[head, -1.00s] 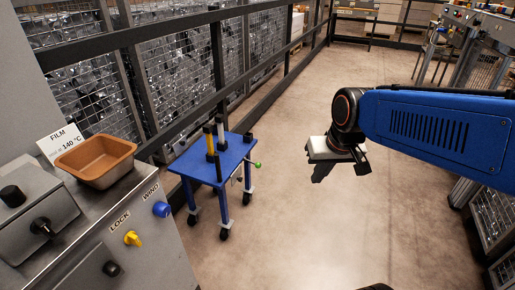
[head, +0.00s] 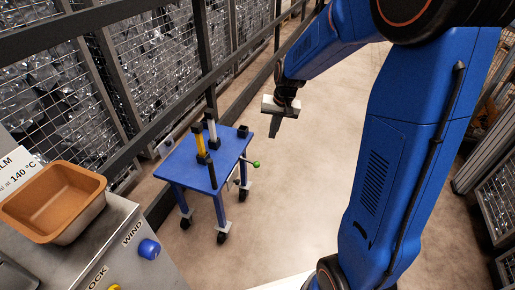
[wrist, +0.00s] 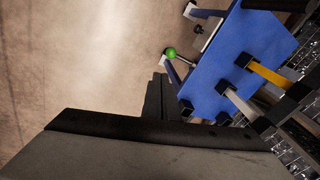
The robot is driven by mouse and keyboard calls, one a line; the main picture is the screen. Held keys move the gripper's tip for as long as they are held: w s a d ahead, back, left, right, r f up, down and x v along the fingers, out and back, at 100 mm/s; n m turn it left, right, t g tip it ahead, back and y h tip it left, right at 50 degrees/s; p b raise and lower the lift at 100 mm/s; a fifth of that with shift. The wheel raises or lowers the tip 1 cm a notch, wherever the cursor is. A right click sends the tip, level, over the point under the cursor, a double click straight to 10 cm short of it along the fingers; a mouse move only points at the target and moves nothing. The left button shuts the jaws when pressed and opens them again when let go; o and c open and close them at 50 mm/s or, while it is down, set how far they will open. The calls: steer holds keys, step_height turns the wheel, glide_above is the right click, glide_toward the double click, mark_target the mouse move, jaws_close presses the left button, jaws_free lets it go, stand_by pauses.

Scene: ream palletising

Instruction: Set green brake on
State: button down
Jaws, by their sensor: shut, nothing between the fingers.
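The green brake knob (head: 256,164) sits on the end of a short lever at the right side of the blue wheeled cart (head: 178,166). The knob also shows in the wrist view (wrist: 171,53), apart from my gripper and beyond it. My gripper (head: 274,128) is shut and empty, in the air above and to the right of the cart. In the wrist view the dark gripper (wrist: 158,100) fills the lower middle and hides part of the cart's edge.
A yellow post (head: 200,142) and a grey post (head: 212,130) stand on the cart top. A mesh fence (head: 60,90) runs behind the cart. A metal console with a blue WIND knob (head: 149,249) and a brown tray (head: 53,200) stands at left. The floor right of the cart is clear.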

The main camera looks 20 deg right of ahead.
steer(key=w+f, duration=0.1)
steer(key=w, duration=0.1)
glide_toward(250, 162)
steer(key=d+f, duration=0.4)
steer(key=f, duration=0.1)
steer(key=shift+w+a+f, duration=0.25)
steer(key=shift+a+f, duration=0.05)
steer(key=shift+a, duration=0.05)
steer(key=shift+s+f, duration=0.25)
steer(key=shift+f, duration=0.75)
steer(key=shift+a+r, duration=0.1)
steer(key=shift+r, duration=0.05)
